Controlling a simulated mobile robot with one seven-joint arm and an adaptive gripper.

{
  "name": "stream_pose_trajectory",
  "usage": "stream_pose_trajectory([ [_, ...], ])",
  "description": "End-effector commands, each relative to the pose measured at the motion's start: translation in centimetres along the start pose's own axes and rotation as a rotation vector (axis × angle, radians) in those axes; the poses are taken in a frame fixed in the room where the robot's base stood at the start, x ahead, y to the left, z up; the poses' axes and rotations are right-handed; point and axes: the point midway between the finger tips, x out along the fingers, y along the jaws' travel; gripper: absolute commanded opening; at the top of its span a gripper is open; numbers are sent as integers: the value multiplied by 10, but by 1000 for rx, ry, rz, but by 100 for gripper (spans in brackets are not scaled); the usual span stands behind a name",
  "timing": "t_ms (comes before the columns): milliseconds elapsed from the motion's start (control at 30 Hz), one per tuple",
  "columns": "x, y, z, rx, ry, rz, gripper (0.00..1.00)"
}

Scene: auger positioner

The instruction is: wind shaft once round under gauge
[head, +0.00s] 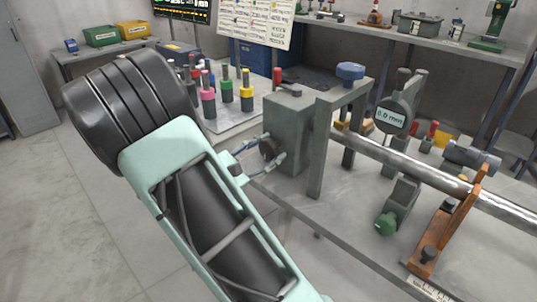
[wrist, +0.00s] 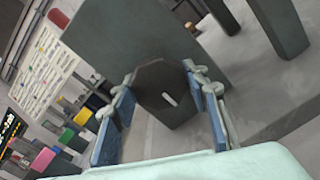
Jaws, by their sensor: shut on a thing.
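A long grey metal shaft (head: 400,168) runs from a grey housing block (head: 290,135) toward the lower right. A round gauge (head: 392,117) above it reads what looks like "0.0 mm". In the wrist view, a dark many-sided shaft end (wrist: 165,82) with a short pale mark sticks out of the block's grey face (wrist: 135,35). My gripper (head: 265,152) is at the block's left side, shut on this shaft end. Its blue finger pads stand on either side of it in the wrist view (wrist: 160,100). The exact pad contact is hard to see.
An orange bracket (head: 450,225) stands by the shaft at the right. A green knob (head: 386,224) sits below the shaft. A grey post (head: 330,150) with a blue knob (head: 350,71) stands beside the block. Several coloured-top holders (head: 227,92) stand behind my gripper. Floor shows at the left.

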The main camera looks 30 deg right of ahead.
Motion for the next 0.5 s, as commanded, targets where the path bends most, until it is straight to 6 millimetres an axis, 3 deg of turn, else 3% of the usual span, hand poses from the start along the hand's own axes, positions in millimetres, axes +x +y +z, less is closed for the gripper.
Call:
stream_pose_trajectory([
  [500, -1, 0, -3, 426, 3, -1, 18],
])
